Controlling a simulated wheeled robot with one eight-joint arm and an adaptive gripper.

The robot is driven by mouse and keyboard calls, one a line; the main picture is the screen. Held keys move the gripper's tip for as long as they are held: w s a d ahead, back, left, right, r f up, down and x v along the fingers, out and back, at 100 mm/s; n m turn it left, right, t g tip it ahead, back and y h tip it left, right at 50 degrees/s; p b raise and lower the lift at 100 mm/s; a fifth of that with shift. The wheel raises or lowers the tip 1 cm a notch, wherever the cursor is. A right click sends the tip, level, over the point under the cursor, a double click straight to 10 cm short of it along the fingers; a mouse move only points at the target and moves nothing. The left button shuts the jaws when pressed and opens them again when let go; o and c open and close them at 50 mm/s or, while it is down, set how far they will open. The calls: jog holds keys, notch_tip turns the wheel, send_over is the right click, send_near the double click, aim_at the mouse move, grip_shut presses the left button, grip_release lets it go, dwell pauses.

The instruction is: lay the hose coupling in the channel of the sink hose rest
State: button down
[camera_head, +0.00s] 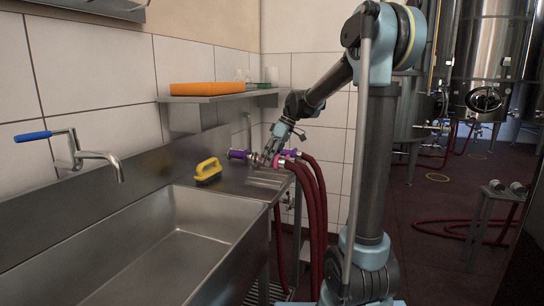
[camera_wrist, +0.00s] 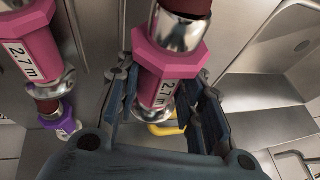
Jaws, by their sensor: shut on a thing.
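My gripper (camera_head: 277,150) is at the right end of the sink counter. In the wrist view its two fingers (camera_wrist: 166,100) are closed on either side of a pink hose coupling (camera_wrist: 168,55) labelled "2.7 m" with metal ends. A second pink coupling (camera_wrist: 28,50), also labelled "2.7 m", is to its left, outside the fingers. A purple coupling (camera_wrist: 65,128) is at the lower left, and purple also shows in the head view (camera_head: 238,154). I cannot make out the hose rest's channel under the couplings, nor whether the held coupling touches it.
Dark red hoses (camera_head: 312,200) hang over the counter's right end. A yellow-handled brush (camera_head: 208,171) lies on the ledge by the sink basin (camera_head: 170,245). A wall shelf (camera_head: 222,97) with an orange block (camera_head: 206,89) is above. A blue-handled tap (camera_head: 95,155) stands left.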

jog(key=shift+f, duration=1.85)
jog(key=shift+f, duration=0.15)
jog(key=c, duration=1)
grip_release()
jog(key=v, duration=1.2)
